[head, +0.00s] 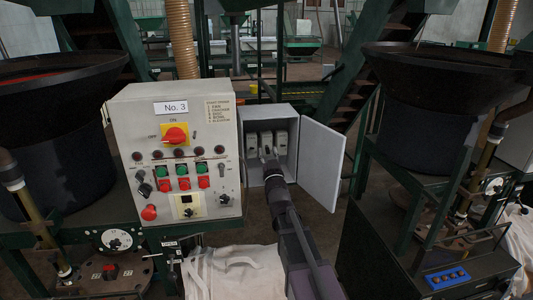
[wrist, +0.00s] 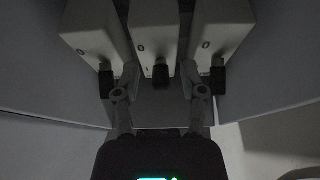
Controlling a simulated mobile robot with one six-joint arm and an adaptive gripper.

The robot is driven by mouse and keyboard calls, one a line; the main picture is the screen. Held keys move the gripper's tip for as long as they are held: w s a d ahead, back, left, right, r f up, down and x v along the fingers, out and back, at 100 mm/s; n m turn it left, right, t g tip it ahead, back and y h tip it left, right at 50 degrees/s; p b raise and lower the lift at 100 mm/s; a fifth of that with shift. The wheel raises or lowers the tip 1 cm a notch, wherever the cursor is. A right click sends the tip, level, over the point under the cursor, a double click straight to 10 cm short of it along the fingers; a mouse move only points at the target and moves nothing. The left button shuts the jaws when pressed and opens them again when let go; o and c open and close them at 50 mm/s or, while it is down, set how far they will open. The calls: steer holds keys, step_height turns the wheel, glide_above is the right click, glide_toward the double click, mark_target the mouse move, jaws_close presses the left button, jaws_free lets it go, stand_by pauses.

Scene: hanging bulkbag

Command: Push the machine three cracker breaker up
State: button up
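The grey breaker box (head: 285,110) beside the No. 3 panel stands open, with three pale breakers in a row inside. In the wrist view they are the left breaker (wrist: 98,30), middle breaker (wrist: 153,25) and right breaker (wrist: 220,28). Each has a black lever at its lower end; the middle lever (wrist: 160,76) shows between my fingers. An "O" mark shows above the levers. My gripper (wrist: 160,78) is open around the middle lever, its fingertips near the two outer levers; contact cannot be told. It also shows at the box in the head view (head: 270,158). No cracker label is readable on the breakers.
The No. 3 control panel (head: 150,115), with a red rotary switch (head: 175,135) and several buttons, stands left of the box. The box door (head: 320,163) is swung open to the right. A white bag (head: 230,272) hangs below. Dark hoppers stand on both sides.

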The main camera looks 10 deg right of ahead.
steer(key=shift+a, duration=0.1)
jaws_close()
steer(key=shift+r+g+p, duration=0.25)
steer(key=shift+g+p, duration=0.05)
steer(key=shift+p, duration=0.5)
steer(key=shift+s+r+g+p, duration=0.1)
steer(key=shift+r+g+p, duration=0.1)
steer(key=shift+g+p, duration=0.4)
steer(key=g+p, duration=0.1)
steer(key=p, duration=0.3)
steer(key=shift+r+g+p, duration=0.35)
steer(key=shift+r+g, duration=0.05)
steer(key=g+p, duration=0.2)
steer(key=p, duration=0.1)
steer(key=g+p, duration=0.1)
steer(key=p, duration=0.2)
steer(key=shift+r+g+p, duration=0.35)
steer(key=shift+g, duration=0.05)
steer(key=g+p, duration=0.2)
steer(key=p, duration=0.1)
steer(key=shift+f+g+p, duration=0.1)
steer(key=shift+g+p, duration=0.2)
steer(key=shift+p, duration=0.2)
